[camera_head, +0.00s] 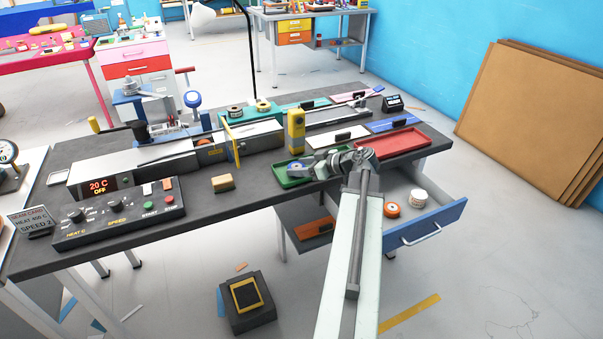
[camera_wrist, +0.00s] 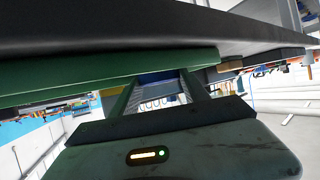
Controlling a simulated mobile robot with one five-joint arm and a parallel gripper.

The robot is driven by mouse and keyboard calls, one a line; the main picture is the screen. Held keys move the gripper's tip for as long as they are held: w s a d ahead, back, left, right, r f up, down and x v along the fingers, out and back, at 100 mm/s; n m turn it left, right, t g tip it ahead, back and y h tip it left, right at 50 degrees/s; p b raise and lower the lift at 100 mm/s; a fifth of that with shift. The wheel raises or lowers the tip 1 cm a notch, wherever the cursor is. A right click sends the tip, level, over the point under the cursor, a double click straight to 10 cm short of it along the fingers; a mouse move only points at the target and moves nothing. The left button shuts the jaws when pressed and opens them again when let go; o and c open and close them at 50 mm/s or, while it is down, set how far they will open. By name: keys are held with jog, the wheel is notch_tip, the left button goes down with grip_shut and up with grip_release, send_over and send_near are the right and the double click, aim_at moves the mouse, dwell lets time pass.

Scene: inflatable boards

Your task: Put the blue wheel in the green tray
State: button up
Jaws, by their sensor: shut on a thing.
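The green tray (camera_head: 290,182) lies on the dark bench, left of the red tray. The blue wheel (camera_head: 295,166) shows as a small blue and white disc over the green tray. My gripper (camera_head: 306,168) reaches in from the right, low over the tray, and is shut on the blue wheel. In the wrist view, a blue patch (camera_wrist: 160,76) shows between my gripper's fingers (camera_wrist: 162,92), close to a green edge (camera_wrist: 110,75). Whether the wheel touches the tray floor cannot be told.
The red tray (camera_head: 400,145) lies to the right. A yellow post (camera_head: 296,132) stands just behind the green tray. Below, an open blue drawer (camera_head: 427,222) holds an orange roll (camera_head: 391,210) and a white roll (camera_head: 418,198). A tan block (camera_head: 223,183) lies left.

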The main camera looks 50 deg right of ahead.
jog(key=shift+r, duration=0.1)
jog(key=o, duration=1.5)
jog(key=shift+r+p, duration=0.1)
jog(key=shift+p, duration=0.2)
jog(key=p+v, duration=0.5)
jog(key=v, duration=0.7)
